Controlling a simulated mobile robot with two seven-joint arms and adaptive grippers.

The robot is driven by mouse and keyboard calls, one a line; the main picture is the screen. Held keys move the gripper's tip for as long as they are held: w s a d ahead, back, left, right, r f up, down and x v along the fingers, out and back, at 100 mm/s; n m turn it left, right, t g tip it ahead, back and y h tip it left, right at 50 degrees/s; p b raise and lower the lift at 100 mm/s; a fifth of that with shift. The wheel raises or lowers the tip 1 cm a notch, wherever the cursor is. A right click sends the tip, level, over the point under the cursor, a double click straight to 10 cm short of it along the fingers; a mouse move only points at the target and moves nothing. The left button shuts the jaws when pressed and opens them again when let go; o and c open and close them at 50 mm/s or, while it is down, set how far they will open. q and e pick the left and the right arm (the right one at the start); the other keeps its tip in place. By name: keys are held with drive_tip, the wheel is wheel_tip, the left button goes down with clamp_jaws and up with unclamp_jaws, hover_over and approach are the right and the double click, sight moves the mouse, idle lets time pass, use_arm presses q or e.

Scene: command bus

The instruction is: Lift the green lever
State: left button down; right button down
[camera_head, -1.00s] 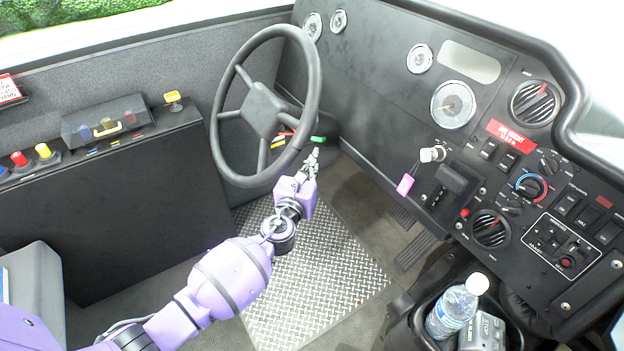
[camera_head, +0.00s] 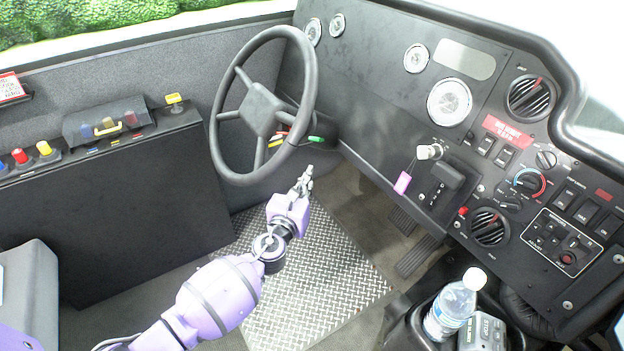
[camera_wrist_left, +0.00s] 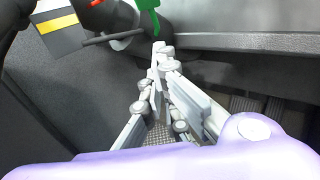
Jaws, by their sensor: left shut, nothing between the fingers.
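The green lever (camera_head: 315,139) sticks out to the right of the steering column, behind the wheel rim. It also shows at the top of the left wrist view (camera_wrist_left: 149,18), with its stalk pointing down towards my fingertips. My left gripper (camera_head: 305,178) is shut and empty. It is below and slightly left of the green lever in the head view, with a gap between them. In the left wrist view the fingertips (camera_wrist_left: 162,50) appear just under the lever's lower end; I cannot tell the depth between them. My right gripper is not in view.
The steering wheel (camera_head: 262,110) is close to the left of my gripper. The dashboard (camera_head: 380,110) bounds the right side. The space above the metal floor plate (camera_head: 310,285) is clear apart from my arm.

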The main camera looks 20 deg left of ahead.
use_arm(q)
drive_tip(key=s+r+p, duration=0.2)
drive_tip(key=s+r, duration=0.1)
drive_tip(key=s, duration=0.5)
drive_tip(key=shift+s+r+p, duration=0.15)
drive_tip(key=shift+r+p, duration=0.25)
drive_tip(key=shift+d, duration=0.1)
